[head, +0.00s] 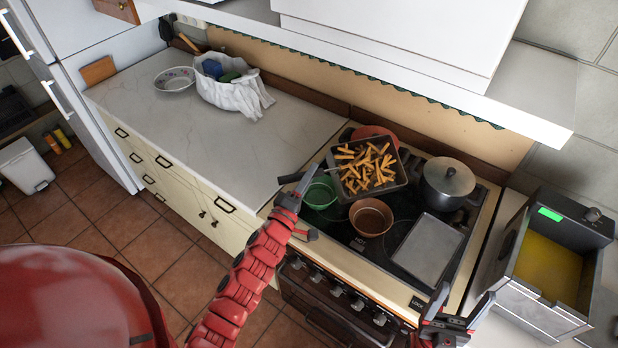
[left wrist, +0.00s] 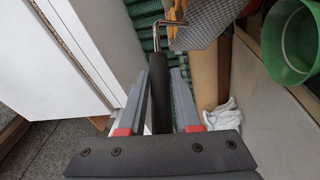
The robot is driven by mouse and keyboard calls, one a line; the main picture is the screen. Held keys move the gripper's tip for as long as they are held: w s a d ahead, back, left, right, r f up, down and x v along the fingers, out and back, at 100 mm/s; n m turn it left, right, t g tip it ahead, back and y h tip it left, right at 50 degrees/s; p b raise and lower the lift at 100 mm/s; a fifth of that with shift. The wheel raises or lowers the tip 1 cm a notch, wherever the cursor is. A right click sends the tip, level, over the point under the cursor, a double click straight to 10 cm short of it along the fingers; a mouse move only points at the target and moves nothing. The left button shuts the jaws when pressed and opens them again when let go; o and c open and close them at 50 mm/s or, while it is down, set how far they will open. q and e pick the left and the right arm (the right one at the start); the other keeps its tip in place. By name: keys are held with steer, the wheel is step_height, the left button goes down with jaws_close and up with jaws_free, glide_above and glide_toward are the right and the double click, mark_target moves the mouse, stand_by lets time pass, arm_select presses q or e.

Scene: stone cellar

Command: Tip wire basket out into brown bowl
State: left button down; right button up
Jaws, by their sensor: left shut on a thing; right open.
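The wire basket (head: 399,179) is dark and full of fries (head: 366,165). It is roughly level above the stove, behind the brown bowl (head: 371,222). My left gripper (head: 303,202) is shut on the basket's black handle (left wrist: 161,95); in the left wrist view the handle lies between the fingers, with the basket's mesh (left wrist: 205,22) beyond. The brown bowl stands on the stove top and looks empty. My right gripper (head: 448,318) is open and empty in front of the stove, at the bottom of the head view.
A green bowl (head: 320,193) stands left of the brown bowl, partly behind the left gripper. A metal tray (head: 428,248), a lidded pot (head: 447,182) and a red item (head: 376,134) are on the stove. A fryer with yellow oil (head: 548,268) stands right. The left counter is mostly clear.

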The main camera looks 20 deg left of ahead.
arm_select(q)
steer(key=s+m+t+b, duration=0.1)
steer(key=b, duration=0.4)
steer(key=s+d+m+t+h+b, duration=0.1)
steer(key=m+b, duration=0.1)
steer(key=b, duration=0.3)
steer(key=shift+d+f+m+h, duration=0.15)
steer(key=shift+m+h, duration=0.15)
steer(key=s+m+h+b, duration=0.1)
steer(key=m+h+b, duration=0.1)
steer(key=b, duration=0.1)
steer(key=s+d+f+m+h+b, duration=0.1)
steer(key=m+h+b, duration=0.1)
steer(key=m+b, duration=0.1)
steer(key=s+d+m+t+h+b, duration=0.1)
steer(key=m+h+b, duration=0.1)
steer(key=m+b, duration=0.1)
steer(key=shift+s+d+f+h+b, duration=0.2)
steer(key=shift+f+h+b, duration=0.1)
steer(key=shift+b, duration=0.4)
steer(key=shift+r+h, duration=0.1)
steer(key=shift+h, duration=0.2)
steer(key=shift+w, duration=0.1)
stand_by(0.8)
